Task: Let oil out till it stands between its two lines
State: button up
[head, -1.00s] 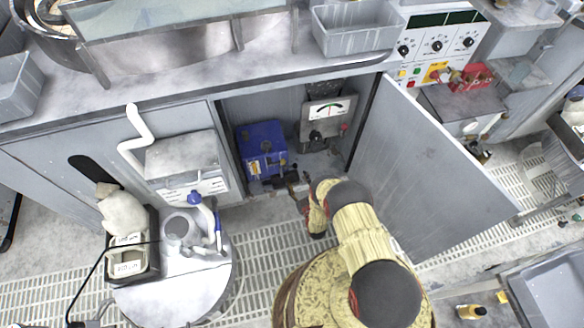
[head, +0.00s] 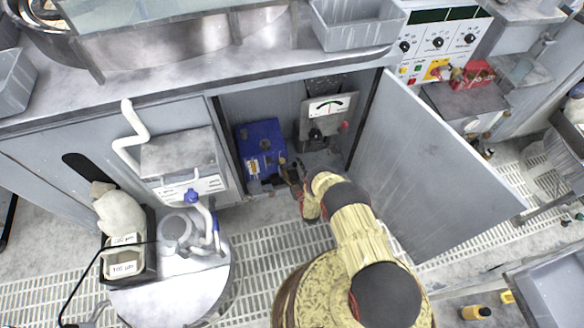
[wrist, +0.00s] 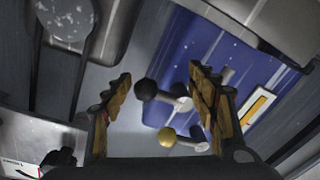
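The blue oil tank (head: 261,140) stands inside the open cabinet. Its oil sight glass (head: 252,167) is on its front, with a yellow-orange fill; in the wrist view the sight glass (wrist: 258,107) is at the right, tilted, and its two lines cannot be made out. My gripper (head: 292,174) is at the tank's lower right front, its fingers (wrist: 160,78) apart and empty. Between them, farther off, the wrist view shows a black-knobbed lever (wrist: 147,89) and, below it, a yellow-knobbed lever (wrist: 168,135). I see no contact with either knob.
A gauge panel (head: 329,106) is right of the tank. The open cabinet door (head: 430,165) stands close right of my arm. The cabinet's left panel (head: 60,165) and a round drum top (head: 170,290) are at the left. Grated floor lies in front.

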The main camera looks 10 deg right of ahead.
jog(key=c, duration=1)
jog(key=shift+r, duration=0.1)
jog(key=n, duration=0.1)
jog(key=r+n, duration=0.1)
jog(key=shift+w+n, duration=0.15)
jog(key=shift+n, duration=0.15)
jog(key=shift+c, duration=0.3)
jog(key=shift+a+r+n, duration=0.1)
jog(key=shift+r+n, duration=0.3)
jog(key=shift+n, duration=0.7)
jog(key=shift+c, duration=0.2)
jog(key=o, duration=1)
jog(key=shift+a, duration=0.15)
jog(key=shift+o, duration=1.4)
jog(key=shift+f, duration=0.1)
jog(key=shift+d, duration=0.2)
